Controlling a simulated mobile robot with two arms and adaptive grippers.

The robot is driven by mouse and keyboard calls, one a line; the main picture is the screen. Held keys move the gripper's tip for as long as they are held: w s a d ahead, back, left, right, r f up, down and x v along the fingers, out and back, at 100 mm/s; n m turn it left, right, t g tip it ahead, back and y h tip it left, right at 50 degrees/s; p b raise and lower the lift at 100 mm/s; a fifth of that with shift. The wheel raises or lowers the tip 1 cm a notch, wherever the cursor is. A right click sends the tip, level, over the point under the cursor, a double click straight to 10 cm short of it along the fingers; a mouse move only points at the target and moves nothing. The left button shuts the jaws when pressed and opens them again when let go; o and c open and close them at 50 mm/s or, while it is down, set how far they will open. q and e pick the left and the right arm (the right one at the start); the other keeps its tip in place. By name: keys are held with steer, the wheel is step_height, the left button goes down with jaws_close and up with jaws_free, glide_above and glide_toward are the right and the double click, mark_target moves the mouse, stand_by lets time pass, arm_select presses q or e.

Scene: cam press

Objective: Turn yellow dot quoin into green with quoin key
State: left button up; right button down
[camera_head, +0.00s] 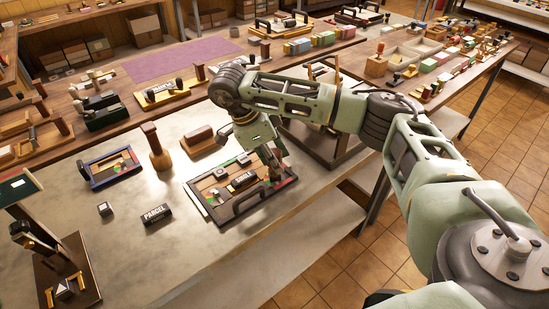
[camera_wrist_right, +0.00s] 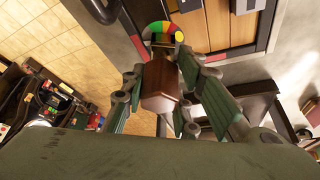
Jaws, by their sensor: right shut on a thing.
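My right gripper (camera_head: 274,168) is over the right end of a dark tray-like frame (camera_head: 222,220) with a black handle. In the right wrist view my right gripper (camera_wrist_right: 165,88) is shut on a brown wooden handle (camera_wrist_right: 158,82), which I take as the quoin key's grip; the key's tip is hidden. Just beyond the handle is a round quoin dial (camera_wrist_right: 157,27) with green, yellow and red parts and a yellow dot (camera_wrist_right: 179,36) at its right edge. I cannot tell whether the key touches the quoin. My left gripper is not in view.
Inside the frame lies a black type block (camera_head: 243,180). Left of it on the grey bench (camera_head: 190,255) are a PARCEL block (camera_head: 156,214), a wooden-handled tool (camera_head: 157,150), a brown block (camera_head: 201,137) and a blue-edged tray (camera_head: 97,182).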

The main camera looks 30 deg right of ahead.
steer(key=shift+m+g, duration=0.3)
steer(key=shift+m, duration=0.7)
steer(key=shift+m+g+y+p, duration=0.4)
steer(key=shift+m+y+p, duration=0.1)
steer(key=shift+m, duration=0.7)
steer(key=shift+r, duration=0.1)
steer(key=shift+m, duration=0.6)
steer(key=shift+m+g+p, duration=0.3)
steer(key=shift+m, duration=0.3)
steer(key=shift+y, duration=0.3)
